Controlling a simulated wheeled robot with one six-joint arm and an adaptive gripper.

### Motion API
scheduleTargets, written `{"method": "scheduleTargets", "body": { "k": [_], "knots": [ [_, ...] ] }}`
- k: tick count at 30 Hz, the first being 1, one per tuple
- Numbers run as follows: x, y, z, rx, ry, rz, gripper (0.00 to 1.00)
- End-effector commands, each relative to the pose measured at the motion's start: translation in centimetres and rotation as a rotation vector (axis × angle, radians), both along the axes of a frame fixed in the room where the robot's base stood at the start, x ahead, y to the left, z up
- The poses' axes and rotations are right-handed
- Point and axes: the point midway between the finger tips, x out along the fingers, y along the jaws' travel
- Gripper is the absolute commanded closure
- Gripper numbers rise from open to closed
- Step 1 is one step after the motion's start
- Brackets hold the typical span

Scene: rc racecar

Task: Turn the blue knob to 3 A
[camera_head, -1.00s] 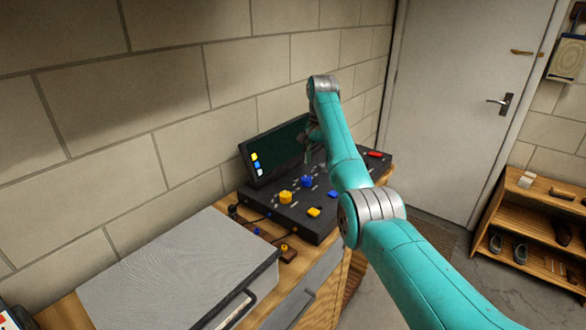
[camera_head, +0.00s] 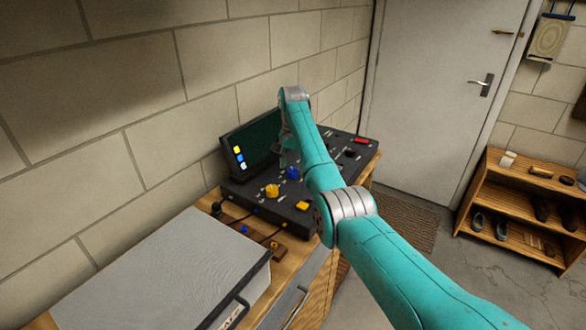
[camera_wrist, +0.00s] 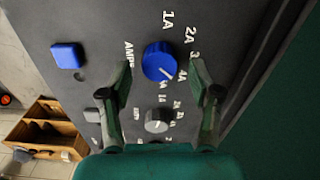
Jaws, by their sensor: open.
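The blue knob (camera_wrist: 159,61) is round and stands on a dark control panel (camera_wrist: 110,30). White labels around it include AMPS, 1A, 2A, a partly covered 3, and 4A. A white pointer mark shows on the knob's lower right side; its exact setting is hard to tell. My gripper (camera_wrist: 160,78) is open in the wrist view, with one green finger at each side of the knob and visible gaps between. In the head view the blue knob (camera_head: 293,173) sits just below my gripper (camera_head: 284,158), whose fingers are dark and partly hidden by my arm.
A grey knob (camera_wrist: 156,121) lies close below the blue one, and a blue square button (camera_wrist: 67,55) is to the left. A yellow knob (camera_head: 272,191), a yellow button (camera_head: 302,206) and a screen (camera_head: 250,150) are nearby. A grey case (camera_head: 165,270) stands in front.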

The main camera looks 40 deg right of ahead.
Motion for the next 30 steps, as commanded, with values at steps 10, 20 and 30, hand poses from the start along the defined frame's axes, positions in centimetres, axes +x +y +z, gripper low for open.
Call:
{"method": "scheduleTargets", "body": {
  "k": [10,20,30],
  "knots": [
    [0.0,0.1,-1.6,0.000,0.000,-0.002,0.37],
    [-0.1,0.1,-1.6,0.000,0.000,-0.001,0.79],
    [-0.1,0.1,-1.6,0.000,0.000,0.016,0.97]
  ]
}}
